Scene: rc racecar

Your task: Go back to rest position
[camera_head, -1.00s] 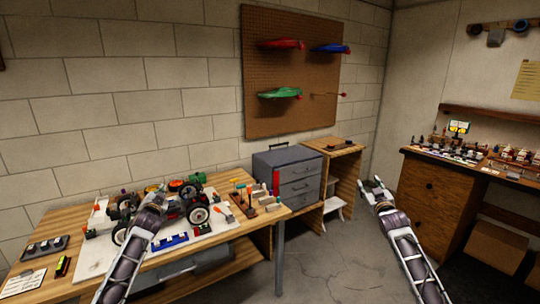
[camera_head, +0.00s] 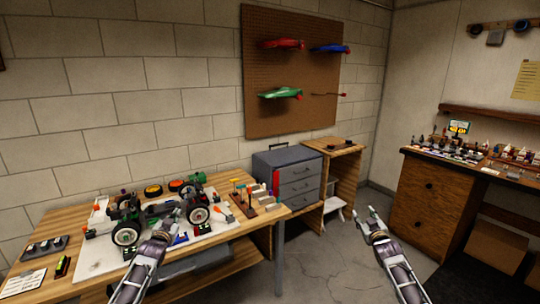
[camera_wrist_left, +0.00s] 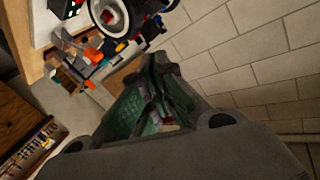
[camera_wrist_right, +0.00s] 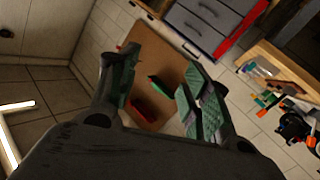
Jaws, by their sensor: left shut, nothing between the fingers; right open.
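My left gripper (camera_head: 167,228) is at the front edge of the workbench, in front of the RC car chassis (camera_head: 150,215). In the left wrist view its fingers (camera_wrist_left: 160,105) are closed together with nothing between them. My right gripper (camera_head: 369,222) is over open floor to the right of the bench, pointing up and away. In the right wrist view its fingers (camera_wrist_right: 160,75) are spread apart and empty. The car stands on a white mat (camera_head: 95,262) with black wheels and green parts showing; my left gripper covers part of its near side.
The wooden bench (camera_head: 60,222) also holds small tools (camera_head: 245,197). A grey drawer cabinet (camera_head: 297,180) stands at its right end. A pegboard (camera_head: 262,100) with car bodies hangs behind. A wooden desk (camera_head: 432,190) is at right. The floor between is clear.

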